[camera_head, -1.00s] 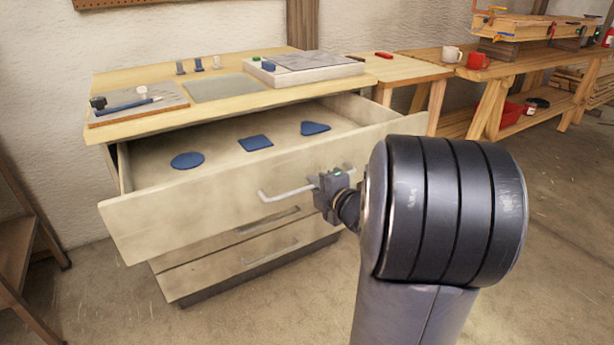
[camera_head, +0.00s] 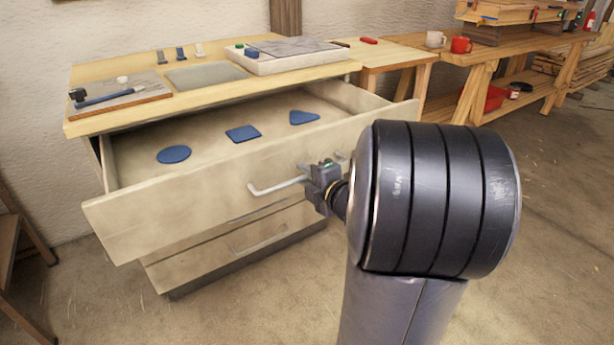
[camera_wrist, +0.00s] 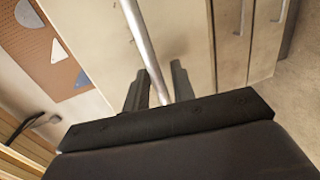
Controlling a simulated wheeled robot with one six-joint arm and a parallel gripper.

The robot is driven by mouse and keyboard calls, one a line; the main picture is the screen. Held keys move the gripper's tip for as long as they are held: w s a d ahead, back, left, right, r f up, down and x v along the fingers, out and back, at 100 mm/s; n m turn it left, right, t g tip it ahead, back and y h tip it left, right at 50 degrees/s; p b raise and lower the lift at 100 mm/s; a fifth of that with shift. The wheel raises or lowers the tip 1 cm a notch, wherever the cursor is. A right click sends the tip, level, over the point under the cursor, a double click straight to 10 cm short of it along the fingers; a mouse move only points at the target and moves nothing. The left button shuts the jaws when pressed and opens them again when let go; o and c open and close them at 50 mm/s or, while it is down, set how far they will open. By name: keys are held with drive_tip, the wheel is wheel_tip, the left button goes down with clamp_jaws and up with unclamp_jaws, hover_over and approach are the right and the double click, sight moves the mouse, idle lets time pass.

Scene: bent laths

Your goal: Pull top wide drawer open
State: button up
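The top wide drawer (camera_head: 215,180) stands far out of the cabinet. Inside it lie a blue oval, a blue square-like piece and a blue triangle-like piece. My gripper (camera_head: 318,186) is at the right part of its silver bar handle (camera_head: 272,187). In the wrist view the handle (camera_wrist: 145,42) runs between the two fingers of my gripper (camera_wrist: 158,82), which are closed about it. My arm hides part of the drawer front's right side.
Lower drawers (camera_head: 235,240) are shut beneath. The bench top (camera_head: 120,118) holds a grey tray, a tool board and a pale box (camera_head: 285,57). Side tables with mugs (camera_head: 461,44) stand right. The floor in front is clear.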

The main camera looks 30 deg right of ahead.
drive_tip(key=s+r+p, duration=0.2)
drive_tip(key=s+p, duration=0.1)
drive_tip(key=s, duration=0.7)
drive_tip(key=shift+s+d, duration=0.2)
drive_tip(key=shift+s, duration=0.1)
drive_tip(key=shift+w, duration=0.15)
drive_tip(key=shift+w+a+f+b, duration=0.1)
drive_tip(key=shift+w+f+b, duration=0.3)
drive_tip(key=shift+w, duration=1.35)
drive_tip(key=shift+w+f+b, duration=0.25)
drive_tip(key=shift+w+b, duration=0.35)
drive_tip(key=shift+w, duration=1.15)
drive_tip(key=shift+w+a+f+b, duration=0.1)
drive_tip(key=shift+w+f+b, duration=0.3)
drive_tip(key=shift+w, duration=1.35)
